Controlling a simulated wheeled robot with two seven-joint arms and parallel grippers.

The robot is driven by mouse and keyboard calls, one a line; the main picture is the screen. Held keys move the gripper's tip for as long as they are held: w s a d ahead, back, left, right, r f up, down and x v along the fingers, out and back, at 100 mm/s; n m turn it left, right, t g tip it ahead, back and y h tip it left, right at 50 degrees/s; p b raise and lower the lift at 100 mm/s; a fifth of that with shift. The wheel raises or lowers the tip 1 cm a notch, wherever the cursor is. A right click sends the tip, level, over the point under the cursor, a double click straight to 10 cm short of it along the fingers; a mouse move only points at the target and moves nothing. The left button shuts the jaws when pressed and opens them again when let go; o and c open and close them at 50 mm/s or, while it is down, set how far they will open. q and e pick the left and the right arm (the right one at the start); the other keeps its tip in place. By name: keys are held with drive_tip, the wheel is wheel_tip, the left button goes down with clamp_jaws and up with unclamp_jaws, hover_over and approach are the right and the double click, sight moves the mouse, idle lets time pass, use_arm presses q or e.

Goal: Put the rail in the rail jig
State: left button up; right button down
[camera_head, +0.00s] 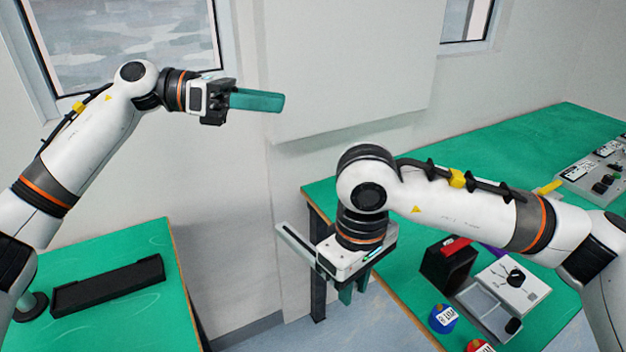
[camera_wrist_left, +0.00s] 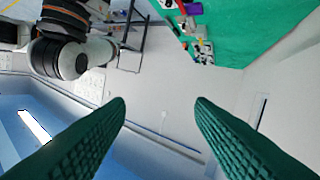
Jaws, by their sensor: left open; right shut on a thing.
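My right gripper (camera_head: 352,291) points down over the gap between the two tables. It is shut on a grey rail (camera_head: 296,243) with a dark slot, which sticks out to the left of the hand. The rest of the rail is hidden behind the hand. A long black tray, which looks like the rail jig (camera_head: 108,287), lies on the left green table. My left gripper (camera_head: 281,103) is raised in front of the wall, well above that table, pointing right. In the left wrist view its green fingers (camera_wrist_left: 160,102) are apart with nothing between them.
The left table (camera_head: 140,245) has bare room around the black tray, and a dark round-based stand (camera_head: 30,303) at its left. The right table (camera_head: 400,283) holds a black bin (camera_head: 447,268), a dial box (camera_head: 512,282), a grey tray (camera_head: 487,308), round containers (camera_head: 443,319) and a control panel (camera_head: 600,172).

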use_arm(q)
drive_tip(key=s+d+f+m+g+y, duration=0.2)
drive_tip(key=s+d+f+m+y, duration=0.35)
drive_tip(key=d+m, duration=0.2)
use_arm(e)
drive_tip(key=shift+d, duration=0.1)
use_arm(q)
drive_tip(key=m+t+y, duration=0.2)
drive_tip(key=m+y, duration=0.4)
drive_tip(key=y, duration=0.5)
hover_over(312, 256)
drive_tip(key=w, duration=0.2)
wheel_tip(312, 256, down, 4)
drive_tip(key=f, duration=1.2)
drive_tip(key=shift+w+d, duration=0.1)
drive_tip(key=shift+w, duration=0.15)
